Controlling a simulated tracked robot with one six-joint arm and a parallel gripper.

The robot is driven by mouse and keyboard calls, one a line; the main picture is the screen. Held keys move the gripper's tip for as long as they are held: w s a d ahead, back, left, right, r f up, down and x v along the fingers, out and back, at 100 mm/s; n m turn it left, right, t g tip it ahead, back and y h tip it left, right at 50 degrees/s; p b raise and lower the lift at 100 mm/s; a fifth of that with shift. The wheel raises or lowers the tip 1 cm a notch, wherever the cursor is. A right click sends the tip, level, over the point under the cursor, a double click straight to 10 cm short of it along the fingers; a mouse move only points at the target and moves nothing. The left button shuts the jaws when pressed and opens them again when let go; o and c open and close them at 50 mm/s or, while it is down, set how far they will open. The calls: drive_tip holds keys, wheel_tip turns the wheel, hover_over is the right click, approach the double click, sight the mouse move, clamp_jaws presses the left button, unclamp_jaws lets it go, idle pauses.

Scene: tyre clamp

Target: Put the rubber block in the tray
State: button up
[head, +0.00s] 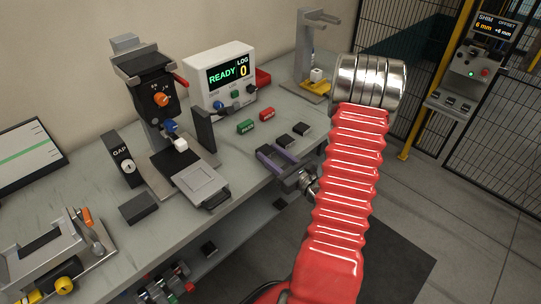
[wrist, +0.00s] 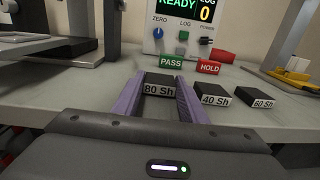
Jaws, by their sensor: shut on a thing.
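A black rubber block marked 80 Sh (wrist: 159,89) sits between the two purple fingers of my gripper (wrist: 161,100) in the wrist view. My gripper is shut on it, at the bench top; I cannot tell whether the block touches the bench. In the head view my gripper (head: 272,158) is at the front of the bench. Black blocks marked 40 Sh (wrist: 215,101) and 60 Sh (wrist: 254,98) lie to its right. A flat pale tray-like plate (head: 199,183) with a dark front handle lies to its left, below the dark press (head: 150,85).
Green PASS (wrist: 171,62) and red HOLD (wrist: 209,67) blocks stand behind my gripper. The READY display box (head: 220,75) stands behind them. A GAP gauge (head: 122,158), a dark block (head: 139,207) and a clamp fixture (head: 50,255) are farther left. A stand (head: 308,45) is at the back right.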

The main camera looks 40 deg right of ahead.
drive_tip(key=shift+f, duration=0.2)
drive_tip(key=o, duration=1.1)
drive_tip(key=shift+c, duration=0.2)
drive_tip(key=s, duration=1.3)
drive_tip(key=shift+s+a+r, duration=0.2)
drive_tip(key=shift+s+a, duration=0.05)
drive_tip(key=shift+s, duration=0.15)
